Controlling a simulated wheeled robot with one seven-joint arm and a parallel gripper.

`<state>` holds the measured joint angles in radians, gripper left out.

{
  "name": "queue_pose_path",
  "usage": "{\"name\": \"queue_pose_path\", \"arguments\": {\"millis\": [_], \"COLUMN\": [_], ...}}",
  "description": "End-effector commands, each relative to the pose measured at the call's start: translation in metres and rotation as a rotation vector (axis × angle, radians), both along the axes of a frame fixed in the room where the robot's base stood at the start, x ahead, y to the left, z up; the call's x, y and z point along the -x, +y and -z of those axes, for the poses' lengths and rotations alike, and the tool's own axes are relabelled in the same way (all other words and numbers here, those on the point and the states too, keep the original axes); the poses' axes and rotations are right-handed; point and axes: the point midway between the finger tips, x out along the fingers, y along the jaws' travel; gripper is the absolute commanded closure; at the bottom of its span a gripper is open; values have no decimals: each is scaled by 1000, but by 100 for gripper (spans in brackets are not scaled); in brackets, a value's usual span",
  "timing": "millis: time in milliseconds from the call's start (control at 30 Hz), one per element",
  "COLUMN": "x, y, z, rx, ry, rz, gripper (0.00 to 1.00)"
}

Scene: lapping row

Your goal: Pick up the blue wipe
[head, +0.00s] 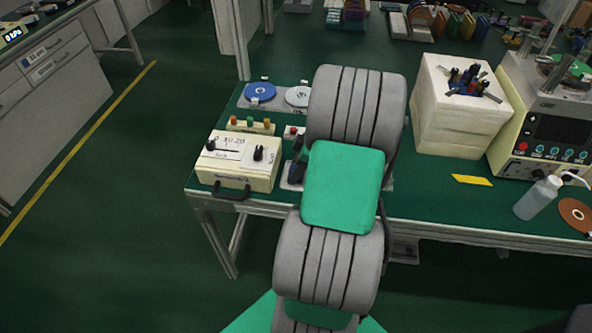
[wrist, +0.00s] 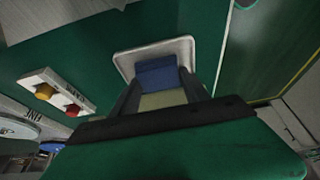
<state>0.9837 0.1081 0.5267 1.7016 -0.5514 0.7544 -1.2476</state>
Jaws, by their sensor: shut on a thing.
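The blue wipe (wrist: 157,73) is a small folded blue piece in the wrist view. It sits between the two dark fingers of my gripper (wrist: 159,80), which is shut on it. A pale yellowish piece (wrist: 163,100) shows just nearer, also between the fingers. Behind the wipe is a light tray (wrist: 124,62) with a raised rim; whether the wipe touches it I cannot tell. In the head view my arm covers the wipe and most of the gripper.
In the head view a cream control box (head: 236,163) and a button strip (head: 250,125) stand left of my arm on the green bench. A white foam block (head: 459,125) with tools, a yellow strip (head: 472,180) and a clear bottle (head: 538,198) are on the right.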

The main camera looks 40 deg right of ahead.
Motion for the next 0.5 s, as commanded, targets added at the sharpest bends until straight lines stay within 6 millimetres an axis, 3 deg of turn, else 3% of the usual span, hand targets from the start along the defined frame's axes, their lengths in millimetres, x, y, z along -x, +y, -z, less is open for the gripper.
{"name": "queue_pose_path", "arguments": {"millis": [233, 467, 500], "x": [1, 51, 65], "y": [-1, 19, 24], "z": [-32, -95, -97], "rx": [5, 8, 6], "ry": [-4, -4, -2], "rz": [-1, 5, 8], "gripper": [84, 84, 84]}}
